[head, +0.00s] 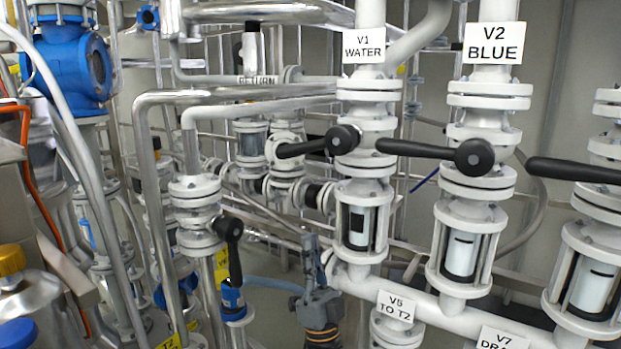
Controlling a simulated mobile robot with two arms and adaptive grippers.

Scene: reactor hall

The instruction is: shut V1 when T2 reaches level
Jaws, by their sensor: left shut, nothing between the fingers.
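Valve V1 (366,124) sits on a white vertical pipe under a sign reading "V1 WATER" (363,46). Its black lever (302,149) points left, roughly horizontal, across the pipe. My left gripper (311,246) points up, low in the middle, below and left of V1's lever. It is shut and empty, apart from the lever. Tank T2 is not identifiable; only a sign "V5 TO T2" (396,311) names it. My right gripper is not in view.
Valve V2 (475,157), labelled blue, has its lever pointing left towards V1. Another black lever (572,170) reaches in at right. A black-handled valve (230,229) and pipes crowd the left. A white manifold (450,314) runs below.

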